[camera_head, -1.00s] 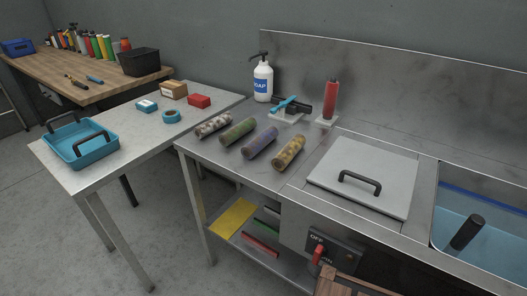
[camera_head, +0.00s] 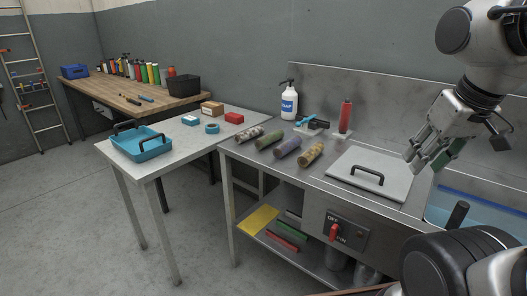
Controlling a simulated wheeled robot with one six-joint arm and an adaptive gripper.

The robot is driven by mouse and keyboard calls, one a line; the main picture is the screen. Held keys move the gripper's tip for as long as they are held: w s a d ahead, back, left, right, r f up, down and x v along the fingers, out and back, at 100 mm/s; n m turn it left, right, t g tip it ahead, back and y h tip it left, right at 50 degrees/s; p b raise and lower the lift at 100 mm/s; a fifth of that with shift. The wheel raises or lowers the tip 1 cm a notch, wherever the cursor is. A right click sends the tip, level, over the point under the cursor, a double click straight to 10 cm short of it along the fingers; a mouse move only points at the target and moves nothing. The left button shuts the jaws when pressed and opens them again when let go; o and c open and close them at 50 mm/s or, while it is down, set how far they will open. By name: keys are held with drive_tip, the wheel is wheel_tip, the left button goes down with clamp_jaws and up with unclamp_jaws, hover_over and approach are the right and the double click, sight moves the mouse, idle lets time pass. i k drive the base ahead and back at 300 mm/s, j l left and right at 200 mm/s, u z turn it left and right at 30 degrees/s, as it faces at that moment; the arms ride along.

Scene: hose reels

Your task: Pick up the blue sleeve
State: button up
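The blue sleeve (camera_head: 288,147), a mottled blue-purple cylinder, lies on its side on the steel counter. It is third from the left in a slanting row of sleeves. A green sleeve (camera_head: 269,139) lies to its left and a yellow-brown sleeve (camera_head: 311,154) to its right, with small gaps between them. A grey speckled sleeve (camera_head: 248,133) is at the left end. My gripper (camera_head: 424,162) hangs at the right, near the right edge of the grey lid and well away from the blue sleeve. Its fingers look apart, with nothing clearly held between them.
A soap bottle (camera_head: 289,104), a blue-handled tool (camera_head: 308,121) and a red cylinder (camera_head: 345,117) stand behind the sleeves. A handled grey lid (camera_head: 394,187) and a water basin (camera_head: 482,210) lie to the right. A side table holds a blue tray (camera_head: 140,145).

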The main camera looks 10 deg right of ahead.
sight(283, 149)
drive_tip(key=l+z, duration=0.15)
drive_tip(key=z, duration=1.35)
drive_tip(key=l+u, duration=0.1)
drive_tip(key=u, duration=1.45)
drive_tip(key=i+j+u, duration=0.2)
drive_tip(key=i+j, duration=0.25)
drive_tip(key=i+j+u, duration=0.25)
drive_tip(key=i, duration=0.35)
drive_tip(key=j, duration=0.1)
